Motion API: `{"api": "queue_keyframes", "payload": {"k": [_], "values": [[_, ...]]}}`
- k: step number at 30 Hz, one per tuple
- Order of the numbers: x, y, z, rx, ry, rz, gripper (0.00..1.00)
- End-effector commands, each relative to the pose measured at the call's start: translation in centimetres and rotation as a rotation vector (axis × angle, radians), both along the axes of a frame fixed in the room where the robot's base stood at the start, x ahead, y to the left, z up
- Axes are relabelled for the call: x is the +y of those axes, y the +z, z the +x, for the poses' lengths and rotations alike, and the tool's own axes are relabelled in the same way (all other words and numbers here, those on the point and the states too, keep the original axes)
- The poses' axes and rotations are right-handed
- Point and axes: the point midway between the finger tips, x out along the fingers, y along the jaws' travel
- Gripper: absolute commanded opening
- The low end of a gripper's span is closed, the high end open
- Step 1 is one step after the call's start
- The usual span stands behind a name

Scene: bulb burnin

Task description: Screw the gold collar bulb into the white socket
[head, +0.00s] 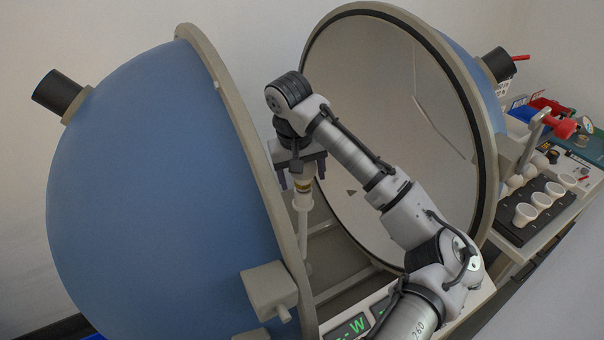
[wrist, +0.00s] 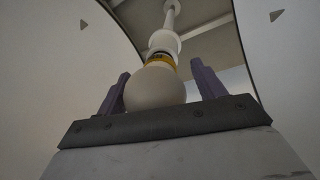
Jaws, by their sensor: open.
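The gold collar bulb has a round pale globe (wrist: 155,88) and a gold collar (wrist: 161,60); the collar also shows in the head view (head: 303,186). The collar end meets the white socket (wrist: 164,42), which tops a thin post inside the open sphere (head: 303,201). The bulb is in line with the socket; I cannot tell how deep its base sits. My gripper (head: 302,176) is above the socket with its fingers pointing down. In the wrist view my gripper (wrist: 160,68) has its purple fingers apart on both sides of the globe, with a gap visible at the right finger.
Blue hemispheres stand open at left (head: 150,190) and right (head: 395,130), their rims close around my arm. A black rack (head: 540,215) with several white cups stands on the bench at right. A green-lit display (head: 350,327) is below the sphere opening.

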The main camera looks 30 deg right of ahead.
Motion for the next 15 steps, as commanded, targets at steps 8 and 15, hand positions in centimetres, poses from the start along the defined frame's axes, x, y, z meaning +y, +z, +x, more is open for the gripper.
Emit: {"api": "queue_keyframes", "payload": {"k": [8,15], "values": [[0.01,0.00,0.01,0.000,-0.001,0.000,0.50],[0.15,-0.05,0.05,0.001,0.000,0.001,0.30]]}}
